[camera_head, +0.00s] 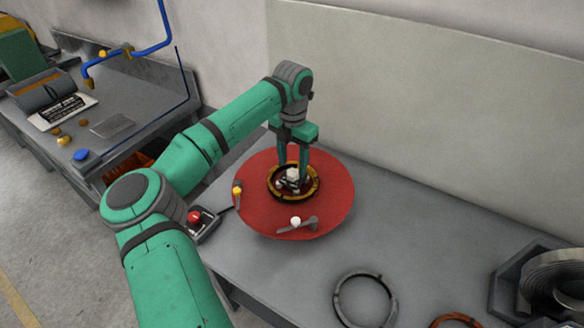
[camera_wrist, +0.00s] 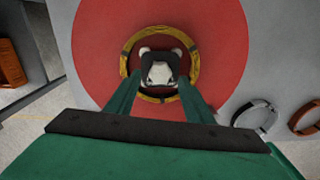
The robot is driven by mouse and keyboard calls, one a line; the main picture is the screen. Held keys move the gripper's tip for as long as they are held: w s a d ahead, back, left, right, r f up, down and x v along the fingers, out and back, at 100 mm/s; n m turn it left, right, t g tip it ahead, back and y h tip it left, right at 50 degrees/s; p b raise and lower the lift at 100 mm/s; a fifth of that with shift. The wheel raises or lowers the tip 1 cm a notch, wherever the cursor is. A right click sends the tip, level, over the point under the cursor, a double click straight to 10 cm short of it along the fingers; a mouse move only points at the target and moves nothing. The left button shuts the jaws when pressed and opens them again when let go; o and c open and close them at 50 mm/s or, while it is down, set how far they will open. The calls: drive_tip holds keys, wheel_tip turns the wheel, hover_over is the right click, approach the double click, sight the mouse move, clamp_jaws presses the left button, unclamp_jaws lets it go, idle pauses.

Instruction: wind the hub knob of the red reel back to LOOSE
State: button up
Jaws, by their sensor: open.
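The red reel (camera_head: 333,208) lies flat on the grey bench as a round red disc. A dark and yellow ring (camera_head: 313,192) surrounds its hub. The pale hub knob (camera_head: 292,174) stands at the centre of this ring. In the wrist view, the knob (camera_wrist: 160,72) shows with pale lobes inside the yellow ring (camera_wrist: 197,68). My gripper (camera_head: 293,178) points down over the hub, with its fingers on either side of the knob. In the wrist view, my gripper (camera_wrist: 160,84) is open around it. I cannot tell whether the fingers touch the knob. I cannot read any LOOSE marking.
A white-knobbed lever (camera_head: 296,222) and a yellow-topped peg (camera_head: 237,190) sit on the disc. A red button box (camera_head: 196,219) is left of it. A grey ring (camera_head: 340,299), a copper ring (camera_head: 456,318) and a metal coil (camera_head: 556,282) lie to the right. A wall panel (camera_head: 430,100) stands behind.

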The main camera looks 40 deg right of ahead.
sight(293, 175)
drive_tip(key=shift+f, duration=1.4)
drive_tip(key=c, duration=1)
drive_tip(key=shift+c, duration=0.2)
